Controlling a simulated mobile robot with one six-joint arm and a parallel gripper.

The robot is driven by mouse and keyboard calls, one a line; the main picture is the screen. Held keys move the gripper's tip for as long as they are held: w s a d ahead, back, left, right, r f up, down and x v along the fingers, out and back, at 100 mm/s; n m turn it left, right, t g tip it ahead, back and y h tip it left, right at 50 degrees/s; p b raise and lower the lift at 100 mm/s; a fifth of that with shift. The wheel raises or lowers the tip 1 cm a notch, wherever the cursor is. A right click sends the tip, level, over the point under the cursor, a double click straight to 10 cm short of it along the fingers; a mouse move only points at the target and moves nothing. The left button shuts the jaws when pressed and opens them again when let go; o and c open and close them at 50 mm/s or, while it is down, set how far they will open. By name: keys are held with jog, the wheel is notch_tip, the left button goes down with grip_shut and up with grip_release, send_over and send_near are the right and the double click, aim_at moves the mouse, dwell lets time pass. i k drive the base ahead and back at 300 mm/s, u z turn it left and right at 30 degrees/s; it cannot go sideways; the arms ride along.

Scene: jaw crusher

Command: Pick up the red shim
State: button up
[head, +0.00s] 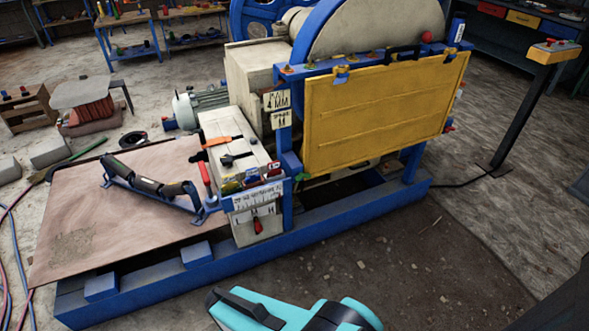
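A small red piece (274,169), which looks like the red shim, stands at the right end of a row of coloured shims in a blue holder (236,203). A yellow shim (231,185) and a green-and-blue one (252,178) stand to its left. Only the upper part of the red piece shows; the holder and a white scale label (257,196) hide the rest. I cannot make out my gripper's fingertips in the head view. A teal and black part of my own arm shows at the bottom edge, well below the holder.
A red-handled lever (206,180) rises just left of the holder. The yellow guard (385,110) of the crusher stands to the right. A blue base beam (340,220) runs below. Brown ground in front of it is open.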

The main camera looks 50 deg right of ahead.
aim_at(272, 166)
jog(key=u, duration=1.45)
jog(key=k, duration=0.1)
jog(key=z, duration=2.75)
jog(key=k, duration=0.9)
jog(key=u, duration=0.15)
jog(key=i, duration=0.65)
